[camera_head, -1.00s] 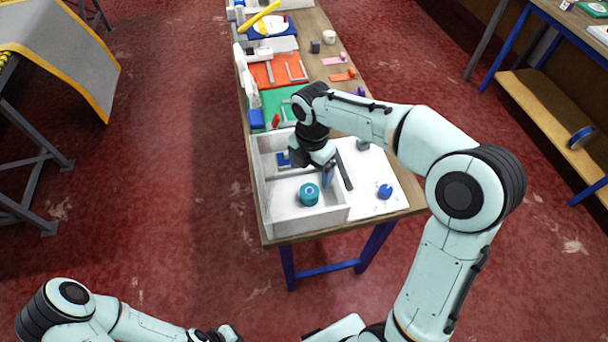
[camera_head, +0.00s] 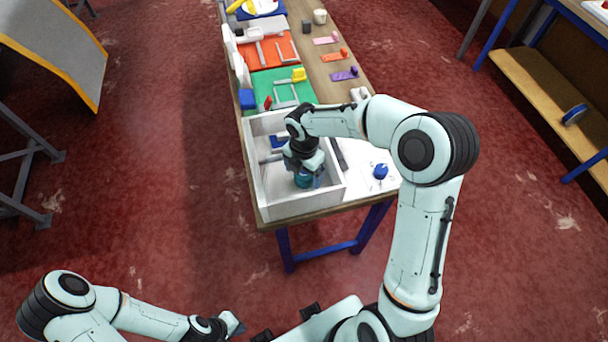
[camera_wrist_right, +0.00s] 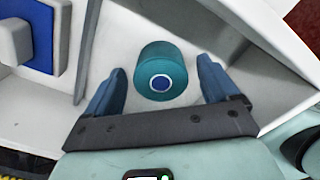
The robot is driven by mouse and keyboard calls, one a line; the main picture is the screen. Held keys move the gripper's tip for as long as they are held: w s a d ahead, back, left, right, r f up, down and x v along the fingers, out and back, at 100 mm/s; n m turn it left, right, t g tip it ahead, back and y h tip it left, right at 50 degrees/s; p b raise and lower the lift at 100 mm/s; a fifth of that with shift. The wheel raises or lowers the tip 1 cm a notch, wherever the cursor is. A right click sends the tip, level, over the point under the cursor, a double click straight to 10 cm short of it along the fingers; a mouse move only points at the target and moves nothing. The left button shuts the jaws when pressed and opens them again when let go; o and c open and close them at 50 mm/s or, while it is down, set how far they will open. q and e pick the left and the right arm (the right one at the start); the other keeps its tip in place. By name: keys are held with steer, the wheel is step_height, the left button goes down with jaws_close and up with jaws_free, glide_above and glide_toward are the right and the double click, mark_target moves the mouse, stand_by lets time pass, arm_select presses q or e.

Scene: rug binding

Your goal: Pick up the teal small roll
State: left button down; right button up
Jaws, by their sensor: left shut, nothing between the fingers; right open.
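The teal small roll (camera_wrist_right: 158,68) stands in the white box, its blue-ringed core facing the right wrist camera. In the head view the teal roll (camera_head: 303,181) is mostly hidden under my right gripper (camera_head: 305,178). In the right wrist view my right gripper (camera_wrist_right: 160,88) is open, with a blue finger on each side of the roll and gaps between. The roll lies slightly ahead of the space between the fingertips. My left gripper (camera_head: 232,326) is shut and empty at the lower left, away from the table.
The white box (camera_head: 262,199) has raised walls and a divider close around my right gripper. A blue roll (camera_head: 380,171) stands on a white sheet right of the box. Green (camera_head: 275,83) and orange (camera_head: 268,50) mats with tools lie farther back.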

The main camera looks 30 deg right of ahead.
steer(key=shift+f, duration=0.6)
steer(key=shift+s, duration=0.1)
steer(key=c, duration=1.2)
steer(key=shift+o, duration=0.2)
steer(key=shift+r, duration=0.1)
